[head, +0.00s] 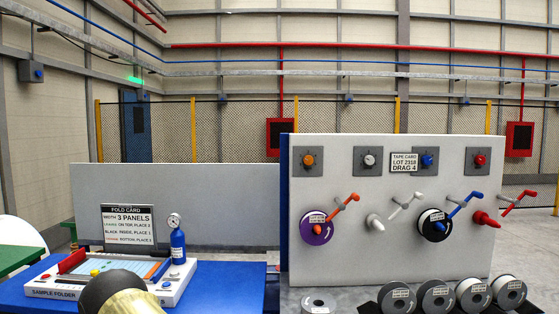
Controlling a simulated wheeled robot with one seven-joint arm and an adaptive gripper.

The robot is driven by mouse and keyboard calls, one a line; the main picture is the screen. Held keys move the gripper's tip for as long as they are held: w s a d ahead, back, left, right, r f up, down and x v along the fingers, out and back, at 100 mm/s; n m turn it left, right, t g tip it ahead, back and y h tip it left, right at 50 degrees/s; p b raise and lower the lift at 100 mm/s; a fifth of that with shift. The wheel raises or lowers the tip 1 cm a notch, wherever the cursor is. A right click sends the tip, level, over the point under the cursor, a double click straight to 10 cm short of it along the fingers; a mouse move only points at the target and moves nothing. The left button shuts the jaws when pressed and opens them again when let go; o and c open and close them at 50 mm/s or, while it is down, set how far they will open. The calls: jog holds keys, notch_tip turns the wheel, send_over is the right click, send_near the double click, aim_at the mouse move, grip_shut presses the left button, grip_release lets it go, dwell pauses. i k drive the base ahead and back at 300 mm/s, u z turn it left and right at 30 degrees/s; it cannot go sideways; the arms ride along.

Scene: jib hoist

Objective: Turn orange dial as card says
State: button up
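The orange dial (308,160) is a round knob on a dark square plate, at the upper left of a white upright panel (345,255). Any marks around it are too small to read. The tape card (404,163) on the same panel reads "TAPE CARD LOT 2318 DRAG 4". A fold card (128,225) on the left reads "WIDTH 3 PANELS" with smaller lines below. A dark rounded part with a pale end, probably my arm, shows at the bottom left. My gripper is not in view.
White, blue and red dials (480,160) sit right of the orange one. Crank handles stick out below, including an orange one (346,203) by a purple spool (316,232). Several spools (437,297) stand in front. A sample folder (100,283) and blue bottle (178,246) occupy the blue table.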

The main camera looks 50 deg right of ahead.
aim_at(309, 160)
jog(key=z, duration=0.35)
jog(key=i, duration=0.9)
jog(key=z, duration=1.45)
jog(key=i, duration=0.6)
jog(key=z, duration=0.6)
